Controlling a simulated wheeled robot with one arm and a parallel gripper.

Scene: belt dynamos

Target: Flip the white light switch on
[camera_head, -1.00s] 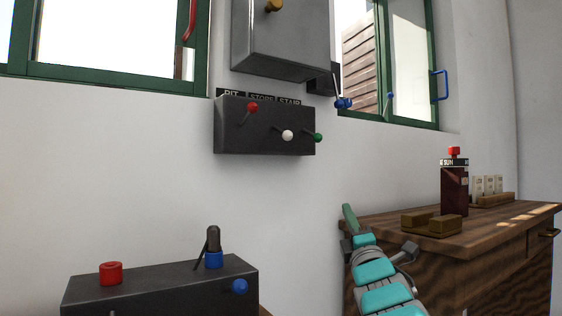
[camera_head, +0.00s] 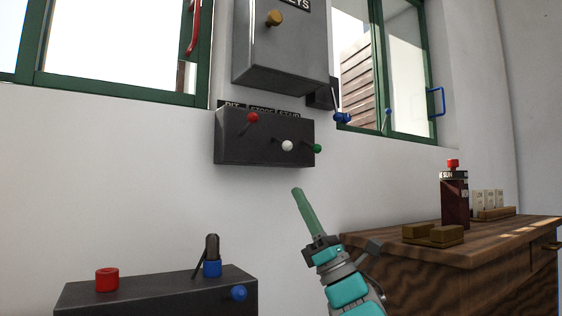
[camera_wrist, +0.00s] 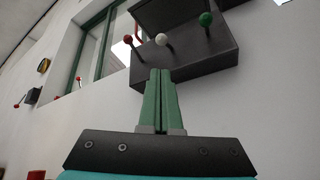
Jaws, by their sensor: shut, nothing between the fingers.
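The white light switch (camera_head: 287,146) is a white-knobbed lever in the middle of a dark switch box (camera_head: 232,152) on the wall, between a red-knobbed lever (camera_head: 252,118) and a green-knobbed lever (camera_head: 318,148). In the wrist view the white knob (camera_wrist: 161,40) is just beyond the fingertips, between the red knob (camera_wrist: 128,39) and the green knob (camera_wrist: 206,19). My gripper (camera_head: 297,191) is shut and empty, below the box and apart from it in the head view. Its green fingers (camera_wrist: 160,72) point up toward the white knob.
A grey cabinet (camera_head: 280,60) with a brass knob hangs above the switch box. A dark console (camera_head: 150,300) with red and blue controls stands at lower left. A wooden bench (camera_head: 470,245) stands at right, carrying a dark red bottle (camera_head: 455,200) and brown blocks (camera_head: 433,234).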

